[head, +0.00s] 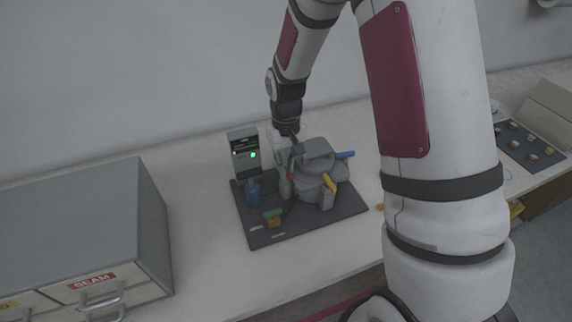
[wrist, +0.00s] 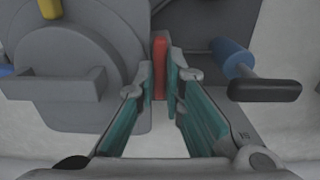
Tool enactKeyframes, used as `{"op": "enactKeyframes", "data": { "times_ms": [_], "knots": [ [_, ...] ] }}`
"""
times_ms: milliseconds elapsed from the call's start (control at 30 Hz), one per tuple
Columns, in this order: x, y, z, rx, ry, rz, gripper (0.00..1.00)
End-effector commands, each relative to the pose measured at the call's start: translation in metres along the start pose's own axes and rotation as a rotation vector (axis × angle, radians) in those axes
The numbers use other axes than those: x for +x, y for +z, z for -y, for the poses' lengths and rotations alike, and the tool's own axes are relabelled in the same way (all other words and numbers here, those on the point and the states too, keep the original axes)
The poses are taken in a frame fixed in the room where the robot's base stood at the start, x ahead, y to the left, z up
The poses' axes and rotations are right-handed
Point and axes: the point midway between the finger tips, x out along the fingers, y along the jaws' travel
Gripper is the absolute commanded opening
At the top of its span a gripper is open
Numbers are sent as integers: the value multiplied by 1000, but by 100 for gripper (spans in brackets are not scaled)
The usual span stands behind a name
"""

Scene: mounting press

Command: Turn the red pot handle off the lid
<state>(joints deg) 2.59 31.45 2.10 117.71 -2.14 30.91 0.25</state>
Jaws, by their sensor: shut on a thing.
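The red pot handle (wrist: 160,62) stands upright between the teal-padded fingertips of my gripper (wrist: 162,85) in the wrist view. My gripper is shut on it. In the head view a small part of the red handle (head: 291,175) shows at the left side of the grey press, just below my gripper (head: 291,158). The round grey lid (wrist: 50,55) lies left of the handle in the wrist view, and a grey bar crosses it. Where the handle meets the lid is partly hidden by my fingers.
A yellow handle (head: 329,182) and a blue handle (head: 345,154) stick out of the press. A blue cylinder (head: 253,192) and a green block (head: 272,213) are on the dark mat (head: 257,236). A grey control box (head: 243,150) stands behind. Grey drawers (head: 90,220) are at left.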

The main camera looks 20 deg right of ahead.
Motion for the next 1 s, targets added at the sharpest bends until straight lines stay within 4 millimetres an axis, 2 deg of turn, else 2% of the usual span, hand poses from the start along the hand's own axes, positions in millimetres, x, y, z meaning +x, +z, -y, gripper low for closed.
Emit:
{"op": "enactKeyframes", "data": {
  "times_ms": [300, 800, 833, 900, 1000],
  "knots": [
    [-1, -1, 0, -109, 0, -3, 0],
    [-1, -1, 0, -126, 1, -4, 0],
    [-1, -1, 0, -126, 1, -4, 12],
    [-1, -1, 0, -126, 1, -4, 28],
    [-1, -1, 0, -126, 0, -3, 30]
  ]
}}
